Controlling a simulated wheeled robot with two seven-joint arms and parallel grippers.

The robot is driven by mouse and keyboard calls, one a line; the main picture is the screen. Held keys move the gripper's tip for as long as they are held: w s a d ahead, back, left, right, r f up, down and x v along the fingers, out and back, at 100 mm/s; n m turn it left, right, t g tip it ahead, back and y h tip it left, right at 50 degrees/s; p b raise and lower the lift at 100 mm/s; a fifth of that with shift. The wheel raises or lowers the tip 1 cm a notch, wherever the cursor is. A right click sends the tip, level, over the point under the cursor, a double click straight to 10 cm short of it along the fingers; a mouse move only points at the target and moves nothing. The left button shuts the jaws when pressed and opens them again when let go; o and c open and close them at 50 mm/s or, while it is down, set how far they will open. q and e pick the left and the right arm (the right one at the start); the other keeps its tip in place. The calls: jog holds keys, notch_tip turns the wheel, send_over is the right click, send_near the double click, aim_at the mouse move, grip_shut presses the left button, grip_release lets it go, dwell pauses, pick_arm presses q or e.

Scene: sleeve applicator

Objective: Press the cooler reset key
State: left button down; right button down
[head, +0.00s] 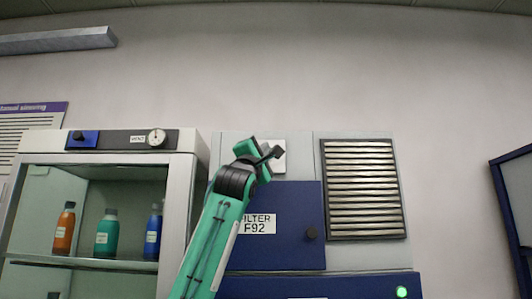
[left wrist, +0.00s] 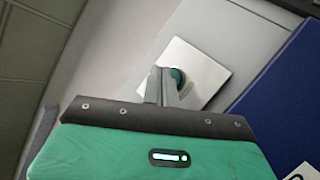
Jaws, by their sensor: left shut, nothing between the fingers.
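A white square plate (head: 280,166) is on the grey machine front above the blue filter door, partly hidden by my gripper in the head view. In the left wrist view the plate (left wrist: 212,77) carries a round dark teal button (left wrist: 178,76). My left gripper (head: 277,152) is shut and empty in front of the plate. In the left wrist view its fingertips (left wrist: 162,72) overlap the button's left side. I cannot tell whether they touch it. No readable label marks the button as the cooler reset key. My right gripper is not in view.
The blue filter door (head: 290,255) has a dark knob (head: 311,233). A louvred vent (head: 362,190) is to its right, and a lit green button (head: 402,292) is below. At left, a glass-fronted cabinet (head: 180,190) holds bottles, with a blue control (head: 83,139) and a gauge (head: 156,138) on top.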

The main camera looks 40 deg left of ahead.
pick_arm(q)
jog(key=s+d+b, duration=0.2)
jog(key=s+b, duration=0.1)
jog(key=s, duration=0.1)
jog(key=shift+s+d, duration=0.1)
jog(key=shift+d, duration=0.3)
jog(key=shift+f, duration=0.1)
dwell(0.7)
